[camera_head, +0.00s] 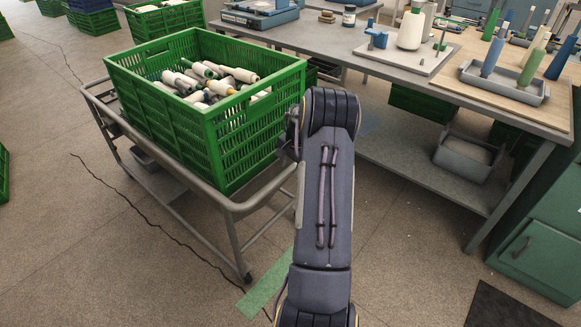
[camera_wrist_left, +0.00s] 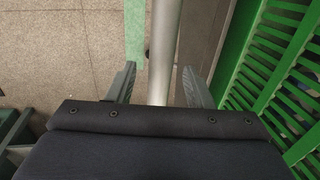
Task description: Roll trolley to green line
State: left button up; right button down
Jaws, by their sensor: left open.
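The trolley (camera_head: 243,204) is a grey tube frame on castors, carrying a green crate (camera_head: 205,135) full of yarn cones. The green line (camera_head: 265,288) is a strip on the floor by the trolley's near end, partly hidden by my left arm. It also shows in the left wrist view (camera_wrist_left: 135,35). My left gripper (camera_head: 288,148) is beside the crate's right side, at the trolley's near end. In the left wrist view my open gripper (camera_wrist_left: 158,70) has its fingers on either side of a grey trolley tube (camera_wrist_left: 163,50), with gaps showing. My right gripper is out of view.
A workbench (camera_head: 440,95) with cones and trays runs along the right, with a grey bin (camera_head: 468,157) on its lower shelf. A green cabinet (camera_head: 540,245) and a dark mat (camera_head: 505,307) are at lower right. The floor left of the trolley is mostly clear, with a thin dark crack-like line.

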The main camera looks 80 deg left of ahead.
pick_arm(q)
notch_tip(320, 180, up, 6)
jog(key=d, duration=0.1)
jog(key=shift+w+r+p, duration=0.25)
jog(key=shift+w+p, duration=0.15)
jog(key=shift+p, duration=0.05)
jog(key=shift+w, duration=0.1)
jog(key=w+d+r+m+t+h, duration=0.15)
jog(key=w+d+r, duration=0.3)
jog(key=d, duration=0.45)
jog(key=w+d+r+t, duration=0.2)
jog(key=w+d+r, duration=0.3)
jog(key=d, duration=0.5)
jog(key=w+d+r+m+t+h, duration=0.1)
jog(key=w+d+r+t, duration=0.15)
jog(key=w+d, duration=0.55)
jog(key=s+d+m+h, duration=0.1)
jog(key=s+d, duration=0.3)
jog(key=d, duration=0.5)
jog(key=s+d+m+t+h, duration=0.1)
jog(key=s+d, duration=0.2)
jog(key=d, duration=0.6)
jog(key=s+d+m+h, duration=0.1)
jog(key=s+d, duration=0.3)
jog(key=d, duration=0.5)
notch_tip(320, 180, up, 16)
jog(key=p, duration=1.5)
jog(key=shift+w+a+p, duration=0.3)
jog(key=shift+w+a, duration=0.05)
jog(key=shift+a, duration=0.05)
